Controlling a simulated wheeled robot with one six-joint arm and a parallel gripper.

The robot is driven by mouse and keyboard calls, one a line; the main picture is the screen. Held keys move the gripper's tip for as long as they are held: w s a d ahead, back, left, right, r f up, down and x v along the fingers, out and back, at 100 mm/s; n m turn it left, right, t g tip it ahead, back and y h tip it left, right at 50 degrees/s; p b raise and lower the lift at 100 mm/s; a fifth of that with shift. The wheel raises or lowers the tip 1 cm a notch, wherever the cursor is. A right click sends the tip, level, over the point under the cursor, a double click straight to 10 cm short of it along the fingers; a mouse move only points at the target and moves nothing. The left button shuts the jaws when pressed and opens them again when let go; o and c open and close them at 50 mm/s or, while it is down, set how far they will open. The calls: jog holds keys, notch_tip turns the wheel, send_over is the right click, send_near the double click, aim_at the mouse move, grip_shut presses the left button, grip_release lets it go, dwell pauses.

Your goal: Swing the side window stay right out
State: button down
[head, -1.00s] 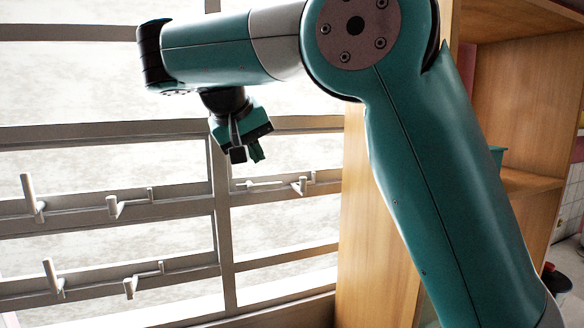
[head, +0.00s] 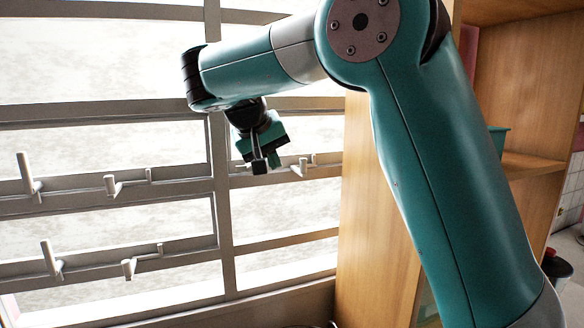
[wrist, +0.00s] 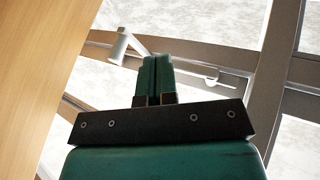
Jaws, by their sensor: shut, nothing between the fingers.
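The side window stay is a small pale metal fitting on the rail of the narrow right-hand window. In the head view its handle end (head: 301,166) shows just right of my gripper, and my gripper hides part of the rail to its left. In the wrist view the upright handle (wrist: 120,45) stands left of my fingers, and a slim hooked piece (wrist: 213,79) lies along the rail to their right. My gripper (head: 266,162) is shut and empty, in front of the rail. Its closed fingers also show in the wrist view (wrist: 155,75). I cannot tell whether they touch the stay.
Several similar stays, one with a tall handle (head: 30,174), sit on the left window rails. A grey upright bar (head: 221,200) divides the windows. A wooden shelf unit (head: 368,220) stands close at the right, behind my arm.

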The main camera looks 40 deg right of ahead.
jog(key=d, duration=0.3)
jog(key=d+p, duration=0.1)
jog(key=shift+s+d+f, duration=0.2)
jog(key=shift+s+f, duration=0.2)
jog(key=shift+s, duration=0.1)
